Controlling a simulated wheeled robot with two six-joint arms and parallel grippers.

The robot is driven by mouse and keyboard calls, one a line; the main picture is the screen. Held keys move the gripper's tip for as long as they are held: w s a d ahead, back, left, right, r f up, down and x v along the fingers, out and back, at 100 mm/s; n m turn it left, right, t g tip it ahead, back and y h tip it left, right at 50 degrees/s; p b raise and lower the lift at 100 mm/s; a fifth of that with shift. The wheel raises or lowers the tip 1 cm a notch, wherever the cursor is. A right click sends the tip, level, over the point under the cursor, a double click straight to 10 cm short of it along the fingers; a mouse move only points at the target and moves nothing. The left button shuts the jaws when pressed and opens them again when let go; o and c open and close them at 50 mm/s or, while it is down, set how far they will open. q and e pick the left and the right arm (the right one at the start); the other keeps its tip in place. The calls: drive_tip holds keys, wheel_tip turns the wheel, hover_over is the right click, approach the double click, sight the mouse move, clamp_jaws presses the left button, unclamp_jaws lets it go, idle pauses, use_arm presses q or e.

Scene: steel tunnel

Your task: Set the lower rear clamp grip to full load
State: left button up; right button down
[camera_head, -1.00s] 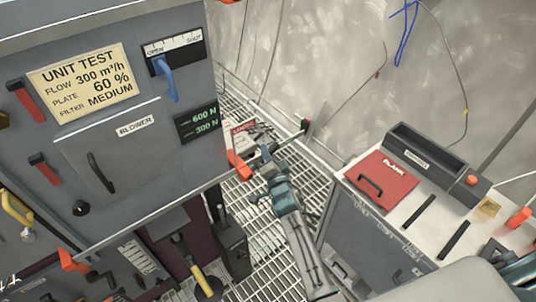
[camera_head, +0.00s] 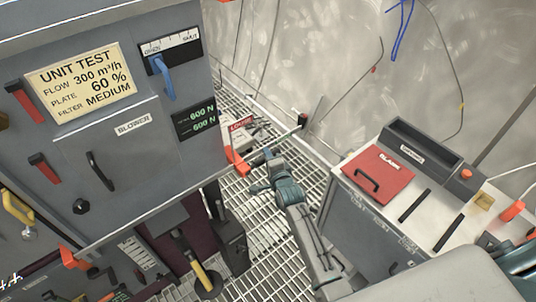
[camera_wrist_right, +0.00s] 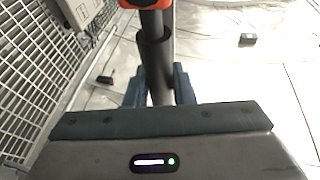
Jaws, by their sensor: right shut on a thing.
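The lower rear clamp (camera_head: 236,163) is an orange block at the lower right corner of the grey filter housing (camera_head: 105,185) in the head view. My right gripper (camera_head: 266,168) is beside it, and its fingers partly hide the clamp's handle. In the right wrist view my right gripper (camera_wrist_right: 158,88) is shut around a dark cylindrical grip (camera_wrist_right: 156,62) with an orange part above it. My left gripper is not in view.
A red plate marked BLANK (camera_head: 379,174) lies on the white-topped cabinet (camera_head: 345,165) at right. Another orange clamp (camera_head: 72,259) is at the housing's lower front edge. A yellow-handled lever (camera_head: 203,278) stands below. Grating floor (camera_head: 262,228) lies between housing and cabinet.

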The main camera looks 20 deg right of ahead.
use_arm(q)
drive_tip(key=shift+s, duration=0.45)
use_arm(e)
drive_tip(key=shift+f, duration=0.2)
drive_tip(key=c, duration=1.2)
unclamp_jaws()
drive_tip(key=shift+c, duration=0.2)
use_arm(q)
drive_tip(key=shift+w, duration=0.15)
use_arm(e)
drive_tip(key=shift+s, duration=0.25)
use_arm(q)
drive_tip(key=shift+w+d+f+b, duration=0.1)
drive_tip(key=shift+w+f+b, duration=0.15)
drive_tip(key=shift+b, duration=0.25)
use_arm(e)
drive_tip(key=s+r, duration=0.2)
drive_tip(key=s, duration=0.8)
drive_tip(key=shift+s+d, duration=0.1)
